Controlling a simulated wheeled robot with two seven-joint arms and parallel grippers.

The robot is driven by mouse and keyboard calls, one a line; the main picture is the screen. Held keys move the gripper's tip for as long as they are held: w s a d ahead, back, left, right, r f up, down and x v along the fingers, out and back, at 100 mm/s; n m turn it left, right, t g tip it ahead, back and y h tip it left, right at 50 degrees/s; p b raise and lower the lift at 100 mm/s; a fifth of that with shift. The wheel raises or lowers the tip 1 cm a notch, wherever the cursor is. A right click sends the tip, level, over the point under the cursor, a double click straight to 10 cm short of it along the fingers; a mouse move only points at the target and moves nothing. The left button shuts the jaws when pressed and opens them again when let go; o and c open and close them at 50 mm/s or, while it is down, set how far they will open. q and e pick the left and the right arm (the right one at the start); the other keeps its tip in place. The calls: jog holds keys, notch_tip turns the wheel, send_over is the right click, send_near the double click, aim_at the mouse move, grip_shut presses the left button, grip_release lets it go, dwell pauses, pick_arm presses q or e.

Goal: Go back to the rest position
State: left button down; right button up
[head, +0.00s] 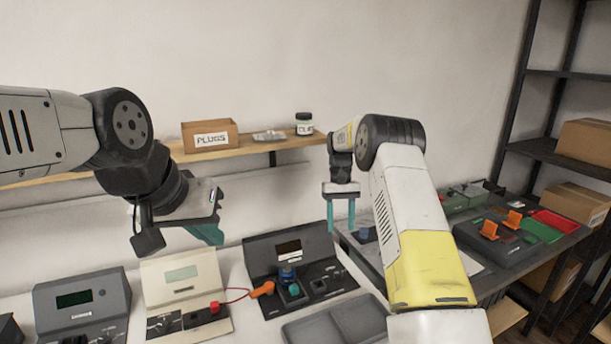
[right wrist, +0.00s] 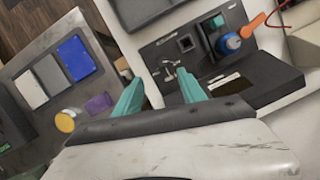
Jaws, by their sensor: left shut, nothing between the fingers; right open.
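My left gripper (head: 207,234) is at the left, raised above the cream and dark devices. Its teal fingers are together and hold nothing. My right gripper (head: 341,214) points down with its teal fingers apart, above the bench to the right of the dark console. It also shows in the right wrist view (right wrist: 160,95), with nothing between the fingers. The orange plug (right wrist: 256,24) and blue knob (right wrist: 230,43) also show in the right wrist view.
A cream device (head: 185,273) and a dark grey device (head: 80,296) stand on the bench. A grey tray (head: 335,325) lies in front. A wall shelf (head: 250,146) carries a PLUGS box (head: 210,135) and a jar (head: 304,123). A black rack (head: 535,100) stands right.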

jog(key=s+d+r+t+y, duration=0.1)
jog(key=s+r+t, duration=0.1)
jog(key=s+r, duration=0.65)
jog(key=s+d+r+t, duration=0.15)
jog(key=s+r, duration=0.35)
jog(key=r, duration=0.7)
jog(key=s+a+r+t+y, duration=0.1)
jog(key=s+t, duration=0.4)
jog(key=s, duration=1.8)
jog(key=shift+a+m+t, duration=0.15)
jog(key=shift+m+t, duration=0.2)
jog(key=shift+m, duration=0.05)
